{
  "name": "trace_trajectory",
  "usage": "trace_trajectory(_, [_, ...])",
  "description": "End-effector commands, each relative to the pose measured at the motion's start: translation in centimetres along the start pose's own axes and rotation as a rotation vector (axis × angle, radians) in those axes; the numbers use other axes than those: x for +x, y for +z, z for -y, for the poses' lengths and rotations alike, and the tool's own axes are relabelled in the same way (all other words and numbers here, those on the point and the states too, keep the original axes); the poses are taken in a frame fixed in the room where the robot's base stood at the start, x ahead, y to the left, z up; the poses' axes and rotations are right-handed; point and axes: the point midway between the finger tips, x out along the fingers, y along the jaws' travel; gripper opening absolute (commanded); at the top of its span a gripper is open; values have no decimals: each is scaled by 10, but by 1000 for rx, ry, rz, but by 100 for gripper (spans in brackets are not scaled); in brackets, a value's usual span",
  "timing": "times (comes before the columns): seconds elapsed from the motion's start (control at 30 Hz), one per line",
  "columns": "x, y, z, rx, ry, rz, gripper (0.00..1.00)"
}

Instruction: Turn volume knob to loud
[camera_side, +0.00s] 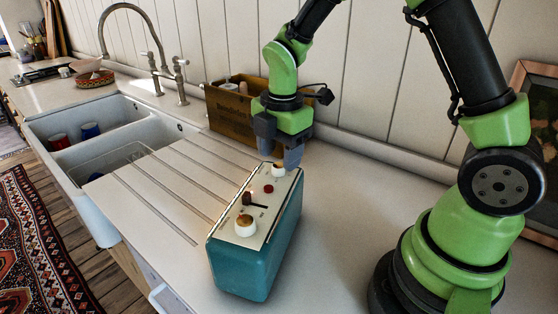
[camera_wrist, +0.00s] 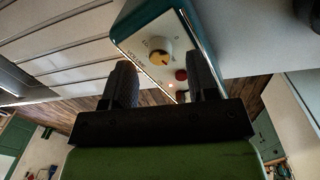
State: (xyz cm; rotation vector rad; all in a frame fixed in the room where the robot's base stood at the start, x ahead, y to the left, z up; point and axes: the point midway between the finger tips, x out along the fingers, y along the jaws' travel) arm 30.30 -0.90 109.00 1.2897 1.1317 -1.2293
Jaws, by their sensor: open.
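A teal box (camera_side: 255,255) with a pale top panel stands on the counter. Its far end carries a white knob (camera_side: 279,171) with a brownish-yellow top, which also shows in the wrist view (camera_wrist: 159,51). A second, similar knob (camera_side: 246,226) sits at the near end. My gripper (camera_side: 279,155) points down over the far end of the box. In the wrist view my gripper (camera_wrist: 162,78) is open, with nothing between its fingers. The far knob appears just beyond the fingertips; contact is not visible.
A red button (camera_side: 268,188) and a black lever (camera_side: 256,204) sit between the knobs. A wooden crate (camera_side: 228,112) stands behind, near the wall. A sink (camera_side: 65,122) and grooved drainboard (camera_side: 150,180) lie left. Counter right of the box is clear.

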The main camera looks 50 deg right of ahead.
Motion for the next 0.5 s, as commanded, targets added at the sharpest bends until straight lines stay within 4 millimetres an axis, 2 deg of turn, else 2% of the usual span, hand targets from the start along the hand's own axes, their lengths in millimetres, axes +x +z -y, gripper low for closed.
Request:
trace_trajectory(0.1, [15,0,0,2,-3,0,53])
trace_trajectory(0.2, [21,0,0,1,-1,-1,53])
trace_trajectory(0.5, [23,0,0,1,1,-1,53])
